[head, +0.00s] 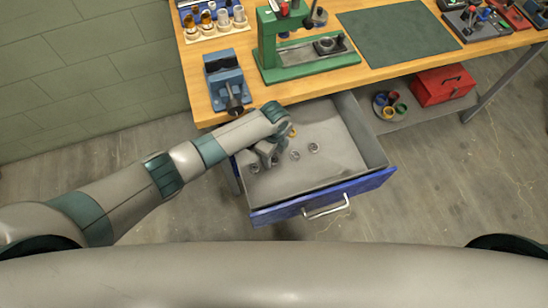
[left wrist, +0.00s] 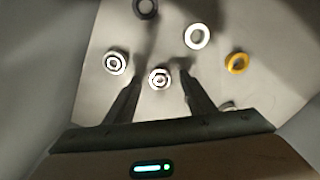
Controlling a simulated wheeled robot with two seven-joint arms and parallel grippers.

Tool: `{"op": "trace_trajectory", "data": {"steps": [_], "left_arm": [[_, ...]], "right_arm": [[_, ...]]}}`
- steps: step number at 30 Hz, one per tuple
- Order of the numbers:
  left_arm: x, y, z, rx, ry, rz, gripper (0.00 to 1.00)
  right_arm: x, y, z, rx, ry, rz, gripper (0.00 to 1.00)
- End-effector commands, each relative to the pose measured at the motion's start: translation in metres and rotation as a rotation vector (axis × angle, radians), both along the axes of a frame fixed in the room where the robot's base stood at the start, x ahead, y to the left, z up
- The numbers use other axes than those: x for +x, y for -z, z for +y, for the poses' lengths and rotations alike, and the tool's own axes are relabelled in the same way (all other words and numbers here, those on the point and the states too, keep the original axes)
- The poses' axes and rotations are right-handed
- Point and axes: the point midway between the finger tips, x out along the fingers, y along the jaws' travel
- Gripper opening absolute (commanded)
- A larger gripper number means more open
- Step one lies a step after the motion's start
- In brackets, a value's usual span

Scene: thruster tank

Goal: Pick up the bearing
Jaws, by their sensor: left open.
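My left gripper (head: 268,157) reaches down into the open drawer. In the left wrist view its fingers (left wrist: 161,80) are apart. A small metal ring-shaped piece with a hexagonal-looking face (left wrist: 159,78) shows between the fingertips; nothing is visibly gripped. A second metal piece with concentric rings (left wrist: 117,62), which looks like a bearing, lies just left of the left finger. A plain pale ring (left wrist: 197,36) lies beyond the right finger. I cannot tell for certain which piece is the bearing. My right gripper is not in view.
The drawer (head: 322,197) has a blue front and raised walls close around my gripper. A yellow ring (left wrist: 237,62) and a dark ring (left wrist: 145,8) also lie inside. The workbench (head: 205,105) overhangs its back, with a blue vise (head: 225,80) above. The drawer's right side is clear.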

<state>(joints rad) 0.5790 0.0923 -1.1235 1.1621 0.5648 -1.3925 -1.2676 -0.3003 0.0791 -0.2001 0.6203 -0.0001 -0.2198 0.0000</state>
Motion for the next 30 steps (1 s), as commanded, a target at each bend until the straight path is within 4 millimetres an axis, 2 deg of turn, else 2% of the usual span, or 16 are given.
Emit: {"op": "trace_trajectory", "data": {"steps": [17, 21, 23, 30], "left_arm": [[-0.0003, 0.004, -0.0002, 0.0, 0.0, 0.0, 0.5], [-0.0003, 0.004, -0.0002, 0.0, 0.0, 0.0, 0.16], [-0.0003, 0.004, -0.0002, 0.0, 0.0, 0.0, 0.05], [-0.0002, 0.0038, -0.0002, 0.0, 0.0, 0.0, 0.05]], "right_arm": [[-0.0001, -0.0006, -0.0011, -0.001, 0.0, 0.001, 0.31], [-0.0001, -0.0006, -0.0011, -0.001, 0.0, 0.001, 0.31], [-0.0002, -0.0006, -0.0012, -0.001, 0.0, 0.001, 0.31], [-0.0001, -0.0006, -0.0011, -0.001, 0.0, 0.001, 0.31]]}}
